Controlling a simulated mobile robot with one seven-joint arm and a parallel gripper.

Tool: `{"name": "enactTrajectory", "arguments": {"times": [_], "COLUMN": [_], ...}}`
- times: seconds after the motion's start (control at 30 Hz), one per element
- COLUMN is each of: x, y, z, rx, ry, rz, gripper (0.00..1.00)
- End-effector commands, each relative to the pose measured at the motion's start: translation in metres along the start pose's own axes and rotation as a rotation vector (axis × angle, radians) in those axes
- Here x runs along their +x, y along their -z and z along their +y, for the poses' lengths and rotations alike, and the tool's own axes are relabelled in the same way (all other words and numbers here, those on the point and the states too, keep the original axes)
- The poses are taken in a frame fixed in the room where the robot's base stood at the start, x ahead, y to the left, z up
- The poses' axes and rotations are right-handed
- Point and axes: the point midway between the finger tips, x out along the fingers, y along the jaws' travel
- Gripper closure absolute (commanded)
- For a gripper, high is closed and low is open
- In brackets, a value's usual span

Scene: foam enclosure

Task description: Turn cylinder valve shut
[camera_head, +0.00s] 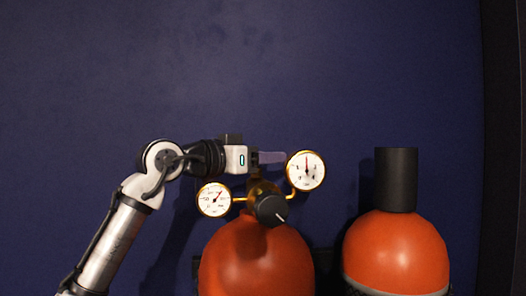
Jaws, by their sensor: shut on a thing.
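An orange gas cylinder (250,262) stands upright below the middle of the picture. A brass regulator carries two round white gauges, a left gauge (214,199) and a higher right gauge (306,170). A black knob (271,209) with a white mark faces me between them. My gripper (270,158) comes in from the left above the brass body, pointing right, with its fingers just left of the right gauge. It is shut on the cylinder valve at the top of the fitting. The grip itself and most of the valve are hidden by the fingers.
A second orange cylinder (397,250) with a black cap (396,180) stands at the right, with a narrow gap between the two. A dark blue wall (300,70) is behind. A dark vertical edge (503,150) borders the right side. The space above the cylinders is clear.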

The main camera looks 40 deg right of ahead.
Motion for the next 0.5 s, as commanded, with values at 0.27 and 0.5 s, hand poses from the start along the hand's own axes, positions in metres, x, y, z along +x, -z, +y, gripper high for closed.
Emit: {"name": "enactTrajectory", "arguments": {"times": [0.27,0.5], "x": [0.0013,0.0003], "y": [0.0083,0.004], "z": [0.0028,0.0068], "rx": [-0.012,-0.008], "ry": [-0.205,-0.432], "rz": [0.002,0.002], "gripper": [0.74,0.74]}}
